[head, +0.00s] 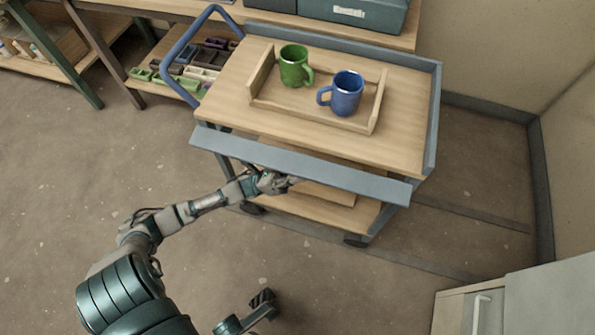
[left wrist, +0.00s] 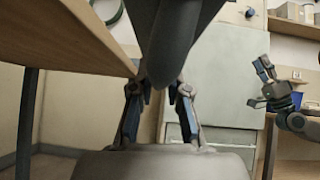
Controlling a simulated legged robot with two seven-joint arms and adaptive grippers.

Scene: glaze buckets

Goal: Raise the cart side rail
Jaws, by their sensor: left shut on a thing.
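The cart (head: 225,85) has a wooden top, a lower shelf and a blue push handle. Its grey-blue side rail (head: 350,174) runs along the near long edge, below the level of the top and tilted outward. My left gripper (head: 275,183) is at the rail's underside, left of its middle, shut on it. In the left wrist view, the grey rail (left wrist: 176,45) comes down between the two fingers (left wrist: 160,112). My right gripper (head: 262,300) is low in the head view, away from the cart. It also shows in the left wrist view (left wrist: 264,80); its opening is unclear.
A wooden tray (head: 375,102) on the cart top holds a green mug (head: 294,68) and a blue mug (head: 346,95). Shelving with several small bins (head: 190,70) stands behind. A cabinet (head: 535,305) is at the lower right. The floor (head: 70,185) at left is clear.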

